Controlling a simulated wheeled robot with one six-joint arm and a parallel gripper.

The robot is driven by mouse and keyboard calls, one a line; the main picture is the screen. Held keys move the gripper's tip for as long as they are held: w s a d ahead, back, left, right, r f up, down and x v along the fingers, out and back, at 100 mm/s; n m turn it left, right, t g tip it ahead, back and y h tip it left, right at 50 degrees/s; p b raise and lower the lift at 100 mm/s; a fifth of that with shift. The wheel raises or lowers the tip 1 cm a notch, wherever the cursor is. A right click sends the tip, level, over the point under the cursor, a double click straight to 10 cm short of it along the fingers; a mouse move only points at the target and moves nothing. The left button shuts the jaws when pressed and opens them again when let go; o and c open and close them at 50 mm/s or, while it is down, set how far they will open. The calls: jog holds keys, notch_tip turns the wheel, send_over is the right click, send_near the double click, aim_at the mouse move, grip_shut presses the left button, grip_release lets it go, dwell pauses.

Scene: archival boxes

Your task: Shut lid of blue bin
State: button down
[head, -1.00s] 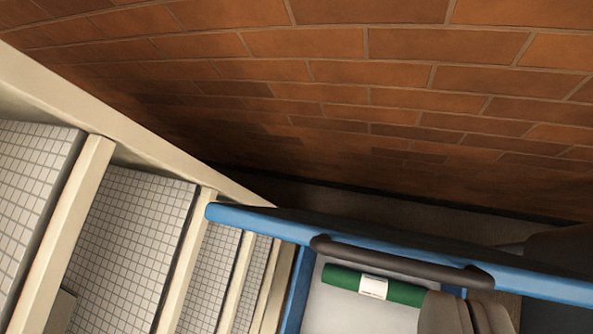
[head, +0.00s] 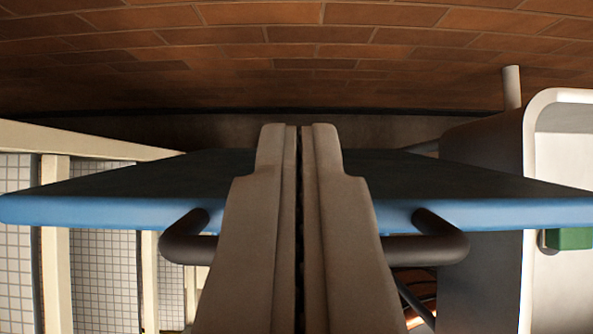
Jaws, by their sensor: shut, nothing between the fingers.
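The blue lid (head: 90,207) spans the middle of the head view, seen nearly edge-on, with a blue front edge and a dark top face. A dark bar handle (head: 187,245) hangs at its front edge, its middle hidden behind my gripper. Shelving and floor show below the lid, so it looks raised. The bin's body cannot be made out for certain. My gripper (head: 298,130) is shut and empty, pointing away at the picture's centre, in front of the lid's middle. I cannot tell whether it touches the lid or the handle.
Pale shelving with white gridded panels (head: 95,280) stands at left. A grey, white-rimmed container (head: 528,150) with a green item (head: 570,238) is close at right.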

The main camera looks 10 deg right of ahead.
jog(key=shift+s+a+f, duration=0.2)
jog(key=shift+s+f, duration=0.05)
jog(key=shift+s, duration=0.2)
jog(key=shift+s+a+f, duration=0.15)
jog(key=shift+s+f, duration=0.05)
jog(key=shift+s, duration=0.2)
